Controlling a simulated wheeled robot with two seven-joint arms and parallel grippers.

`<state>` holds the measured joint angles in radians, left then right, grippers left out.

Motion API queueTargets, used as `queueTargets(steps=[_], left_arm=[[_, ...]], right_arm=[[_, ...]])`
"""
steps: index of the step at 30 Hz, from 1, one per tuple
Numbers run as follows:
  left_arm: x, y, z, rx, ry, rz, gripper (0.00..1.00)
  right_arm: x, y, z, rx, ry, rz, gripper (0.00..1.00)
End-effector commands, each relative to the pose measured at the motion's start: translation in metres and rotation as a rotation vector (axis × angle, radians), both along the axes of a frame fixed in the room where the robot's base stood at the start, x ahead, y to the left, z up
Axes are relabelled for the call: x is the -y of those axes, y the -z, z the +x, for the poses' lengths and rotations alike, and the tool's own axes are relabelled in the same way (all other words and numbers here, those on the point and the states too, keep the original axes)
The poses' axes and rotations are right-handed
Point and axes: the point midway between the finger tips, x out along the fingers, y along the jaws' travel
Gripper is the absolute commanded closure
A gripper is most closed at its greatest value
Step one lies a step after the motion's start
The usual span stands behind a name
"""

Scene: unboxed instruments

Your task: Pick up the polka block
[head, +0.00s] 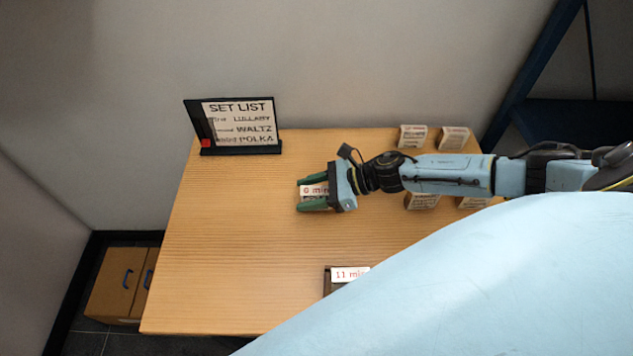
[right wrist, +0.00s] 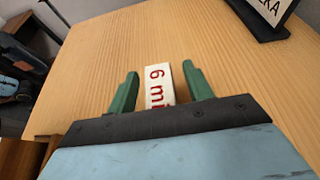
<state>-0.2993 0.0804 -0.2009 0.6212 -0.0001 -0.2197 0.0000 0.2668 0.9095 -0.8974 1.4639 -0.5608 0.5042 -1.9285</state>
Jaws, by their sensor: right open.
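My right gripper (head: 314,192) is open over the table, its green fingers on either side of a white block-like piece (head: 316,189) with red lettering that reads "6 mi...". In the right wrist view the piece (right wrist: 158,86) stands between the open fingers (right wrist: 158,88), with a gap seen on the right. No block shows a readable "polka" label. Small pale blocks with print too small to read stand at the back right: one (head: 412,136), another (head: 454,138), and two more partly behind my arm (head: 421,201) (head: 472,203). My left gripper is not in view.
A black-framed set list stand (head: 240,126) at the back left lists lullaby, waltz, polka. A dark-edged item with an "11 min" label (head: 349,274) sits near the front, partly hidden by my body. The wooden table (head: 230,240) is clear at left.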

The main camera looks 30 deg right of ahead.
Motion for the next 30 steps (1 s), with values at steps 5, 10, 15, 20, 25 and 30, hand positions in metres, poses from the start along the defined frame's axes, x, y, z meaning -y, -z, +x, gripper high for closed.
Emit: queueTargets(steps=[5,10,15,20,25,30], left_arm=[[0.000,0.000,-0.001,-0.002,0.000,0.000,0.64],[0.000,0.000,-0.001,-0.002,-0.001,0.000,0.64],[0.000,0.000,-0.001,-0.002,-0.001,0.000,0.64],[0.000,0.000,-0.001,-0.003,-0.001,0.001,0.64],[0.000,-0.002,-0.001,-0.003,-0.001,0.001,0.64],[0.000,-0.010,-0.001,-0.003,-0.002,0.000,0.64]], right_arm=[[0.000,0.000,0.000,0.000,0.000,0.000,0.52],[0.000,0.000,0.000,0.000,0.000,0.000,0.74],[0.000,0.000,0.000,0.000,0.000,0.000,0.96],[0.000,0.000,0.000,0.001,0.000,0.001,0.98],[0.001,-0.008,0.000,0.002,0.001,0.000,0.98],[0.001,-0.040,0.000,0.004,-0.002,-0.001,0.98]])
